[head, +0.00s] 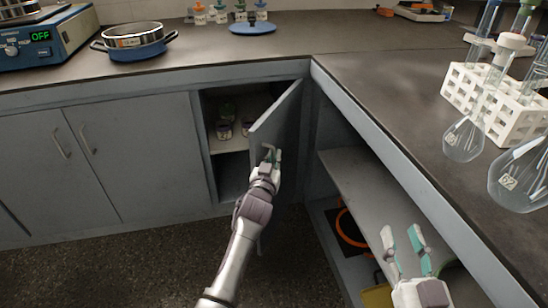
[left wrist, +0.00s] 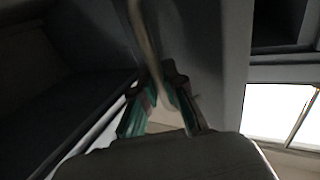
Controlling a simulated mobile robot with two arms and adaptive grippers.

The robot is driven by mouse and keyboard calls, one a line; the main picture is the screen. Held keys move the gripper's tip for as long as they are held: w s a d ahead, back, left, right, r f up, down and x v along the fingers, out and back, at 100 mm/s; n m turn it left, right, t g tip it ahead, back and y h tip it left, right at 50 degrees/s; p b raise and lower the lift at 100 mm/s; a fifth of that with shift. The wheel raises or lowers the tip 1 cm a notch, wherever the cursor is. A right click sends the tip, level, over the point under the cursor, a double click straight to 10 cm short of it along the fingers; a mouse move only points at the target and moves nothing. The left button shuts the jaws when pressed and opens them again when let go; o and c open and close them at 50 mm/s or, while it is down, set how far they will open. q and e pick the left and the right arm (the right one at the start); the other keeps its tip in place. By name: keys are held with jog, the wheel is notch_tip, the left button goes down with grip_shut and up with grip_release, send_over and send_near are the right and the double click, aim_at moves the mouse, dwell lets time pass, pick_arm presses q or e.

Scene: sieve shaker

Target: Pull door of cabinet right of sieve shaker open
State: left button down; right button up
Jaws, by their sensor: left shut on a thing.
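The sieve shaker (head: 62,50), a blue unit with a display reading OFF, stands at the far left of the counter. The grey cabinet door (head: 283,112) right of it is partly open, swung outward on its right side. The cabinet inside (head: 215,135) shows a shelf with small items. My left gripper (head: 270,155) is at the door's front, shut on the door handle (left wrist: 143,35), a slim bar running between its fingers in the left wrist view. In the head view the handle is mostly hidden by the gripper. My right gripper (head: 403,238) is open and empty at the lower right.
A closed double-door cabinet (head: 130,160) lies to the left. The right counter (head: 400,90) carries a white test-tube rack (head: 495,98) and glass flasks (head: 463,138). Below it is an open shelf (head: 365,185). The floor (head: 130,265) in front is clear. A blue pan (head: 135,42) sits on the counter.

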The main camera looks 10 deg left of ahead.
pick_arm(q)
jog(key=shift+r, duration=0.1)
jog(key=c, duration=1.5)
grip_release()
jog(key=s, duration=1.2)
